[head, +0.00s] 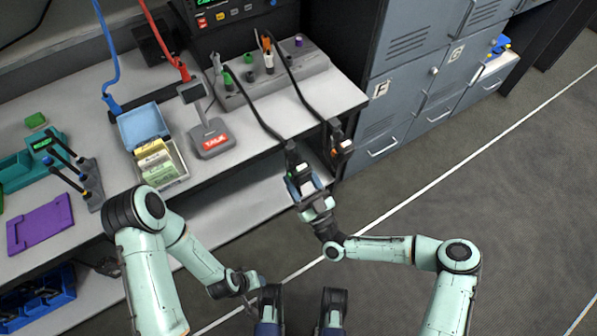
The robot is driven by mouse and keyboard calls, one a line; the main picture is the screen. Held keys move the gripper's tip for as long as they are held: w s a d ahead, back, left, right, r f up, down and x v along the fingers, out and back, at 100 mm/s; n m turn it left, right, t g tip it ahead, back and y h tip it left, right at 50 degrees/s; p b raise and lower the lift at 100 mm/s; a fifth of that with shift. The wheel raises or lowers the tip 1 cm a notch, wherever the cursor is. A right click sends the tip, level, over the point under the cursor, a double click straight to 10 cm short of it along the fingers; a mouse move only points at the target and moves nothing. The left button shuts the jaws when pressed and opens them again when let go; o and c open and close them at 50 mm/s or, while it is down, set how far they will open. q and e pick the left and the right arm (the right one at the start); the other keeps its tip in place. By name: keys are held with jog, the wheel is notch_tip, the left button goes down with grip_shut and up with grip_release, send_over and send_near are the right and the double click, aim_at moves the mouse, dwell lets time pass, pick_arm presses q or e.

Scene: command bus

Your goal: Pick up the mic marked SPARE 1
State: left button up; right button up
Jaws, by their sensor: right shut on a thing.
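Two dark handheld mics on black cords hang side by side at the desk's front edge. The nearer, left mic (294,160) carries a small pale label, and the right mic (341,143) shows a pale and orange patch. The writing on both is too small to read, so I cannot tell which is SPARE 1. My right gripper (304,187) is at the lower end of the left mic and shut on it; the fingers partly hide the mic. My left gripper (254,281) is low, away from the desk and mics; its fingers are too unclear to judge.
The desk (345,95) holds a grey rack (270,77) with several coloured items, a TALK stand (209,133), an open blue card box (143,125) and a purple folder (40,222). Grey lockers (407,75) stand right of the mics. The floor at right is clear.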

aim_at(306, 177)
jog(key=shift+r+p, duration=1.4)
jog(key=shift+r, duration=1.05)
jog(key=shift+s+d+r+p, duration=0.1)
jog(key=shift+s+d+p, duration=0.25)
jog(key=shift+s+d, duration=0.6)
jog(key=s, duration=0.1)
jog(key=s+d, duration=0.1)
jog(key=s+d+p, duration=0.1)
jog(key=shift+s+d+r, duration=0.15)
jog(key=shift+s+r, duration=0.1)
jog(key=shift+s, duration=0.15)
